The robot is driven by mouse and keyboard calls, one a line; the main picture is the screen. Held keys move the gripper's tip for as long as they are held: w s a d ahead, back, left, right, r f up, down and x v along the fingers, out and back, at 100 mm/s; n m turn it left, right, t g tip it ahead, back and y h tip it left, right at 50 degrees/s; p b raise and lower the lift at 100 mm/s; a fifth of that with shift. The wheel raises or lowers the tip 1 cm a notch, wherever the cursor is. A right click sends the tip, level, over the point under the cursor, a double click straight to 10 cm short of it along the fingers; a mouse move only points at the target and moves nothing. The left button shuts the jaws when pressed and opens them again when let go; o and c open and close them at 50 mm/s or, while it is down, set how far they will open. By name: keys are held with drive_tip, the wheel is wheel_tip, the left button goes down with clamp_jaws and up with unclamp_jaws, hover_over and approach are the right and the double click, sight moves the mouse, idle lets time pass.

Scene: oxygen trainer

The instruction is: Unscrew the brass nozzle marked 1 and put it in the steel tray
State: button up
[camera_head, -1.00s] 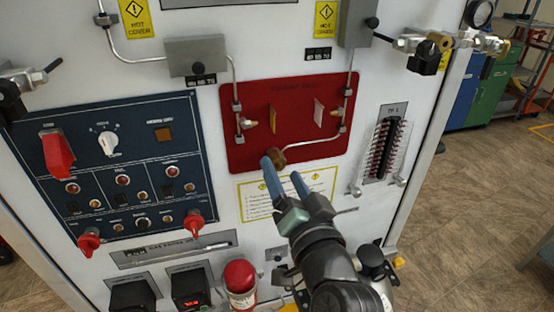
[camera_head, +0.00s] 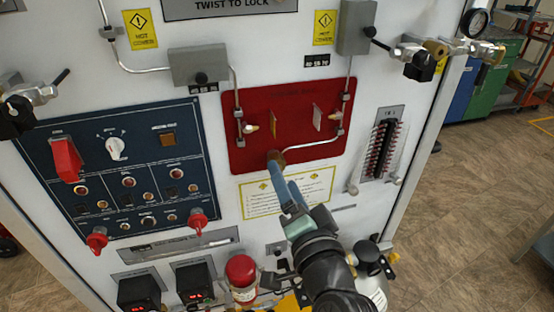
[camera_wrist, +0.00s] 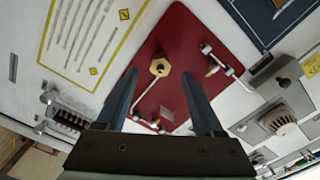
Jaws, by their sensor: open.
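A brass nozzle with a hex face (camera_wrist: 159,68) sits on the red panel (camera_wrist: 184,45). In the head view the nozzle (camera_head: 277,156) is at the panel's lower edge, partly hidden by a finger. My gripper (camera_head: 287,175) is open, its blue fingers pointing up at the nozzle. In the wrist view the nozzle appears between the spread fingertips of my gripper (camera_wrist: 160,76), and no contact is visible. I cannot read a number on it. Two smaller brass fittings (camera_head: 251,128) (camera_head: 333,116) sit higher on the red panel. I cannot make out a steel tray.
Thin plates (camera_head: 318,117) and pipes (camera_head: 312,148) stand out from the red panel. A dark blue control panel (camera_head: 60,190) is to the left. A red-capped bottle (camera_head: 241,275) is below. A finned strip (camera_head: 382,147) is to the right. Open floor (camera_head: 480,200) lies right of the cabinet.

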drive_tip(key=m+p, duration=0.2)
drive_tip(key=m, duration=0.1)
drive_tip(key=m+p, duration=0.3)
idle(0.6)
